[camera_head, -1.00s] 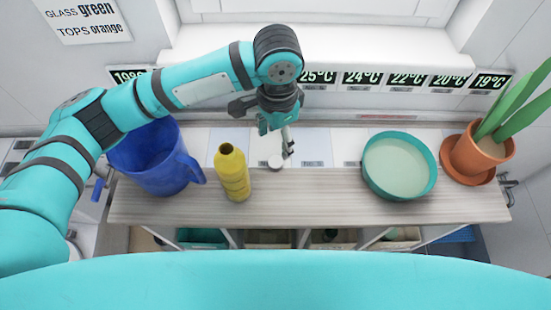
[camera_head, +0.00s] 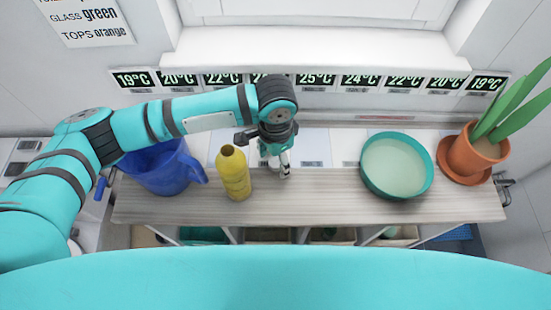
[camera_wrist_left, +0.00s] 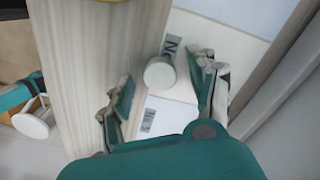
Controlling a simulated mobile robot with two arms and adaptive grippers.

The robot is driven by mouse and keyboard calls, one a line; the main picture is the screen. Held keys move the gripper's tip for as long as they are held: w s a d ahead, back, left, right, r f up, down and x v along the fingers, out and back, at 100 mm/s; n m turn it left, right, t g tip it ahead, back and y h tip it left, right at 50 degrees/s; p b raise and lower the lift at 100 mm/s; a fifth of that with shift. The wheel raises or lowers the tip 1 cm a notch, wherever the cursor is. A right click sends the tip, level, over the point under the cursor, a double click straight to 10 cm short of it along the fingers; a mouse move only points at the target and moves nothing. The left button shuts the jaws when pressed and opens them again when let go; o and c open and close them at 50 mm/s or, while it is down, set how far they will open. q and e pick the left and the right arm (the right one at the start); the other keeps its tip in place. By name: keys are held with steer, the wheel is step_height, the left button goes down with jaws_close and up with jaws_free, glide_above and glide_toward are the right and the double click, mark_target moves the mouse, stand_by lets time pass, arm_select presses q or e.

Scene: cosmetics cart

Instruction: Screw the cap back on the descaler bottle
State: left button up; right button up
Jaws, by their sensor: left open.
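The descaler bottle (camera_head: 235,173) is yellow and stands upright on the wooden shelf (camera_head: 330,208), its dark mouth open on top. Only a yellow sliver of it shows at the top of the left wrist view (camera_wrist_left: 110,2). The cap (camera_wrist_left: 160,75) is a small white round piece in the left wrist view; in the head view my gripper hides it. My left gripper (camera_head: 285,170) is open just right of the bottle, pointing down. In the left wrist view its fingers lie either side of the cap, with gaps. My right gripper is in neither view.
A blue jug (camera_head: 165,172) stands close left of the bottle. A teal round bowl (camera_head: 397,167) and a potted plant (camera_head: 474,158) stand to the right. The shelf between gripper and bowl is clear. Bins sit under the shelf.

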mark_target(276, 161)
arm_select(q)
steer(key=shift+f, duration=0.2)
steer(key=c, duration=0.8)
steer(key=shift+r, duration=0.1)
steer(key=shift+r+p, duration=0.45)
steer(key=shift+p, duration=0.15)
step_height(276, 161, up, 3)
steer(key=p, duration=0.4)
steer(key=shift+r, duration=0.15)
steer(key=s+d+p, duration=0.2)
steer(key=s+d, duration=0.1)
steer(key=s+d+p, duration=0.2)
steer(key=s+d, duration=0.2)
steer(key=s+d+p, duration=0.2)
steer(key=s+d, duration=0.1)
steer(key=shift+s+d+r+p, duration=0.25)
steer(key=shift+d+r+p, duration=0.1)
steer(key=shift+s+d, duration=0.3)
steer(key=shift+d, duration=0.05)
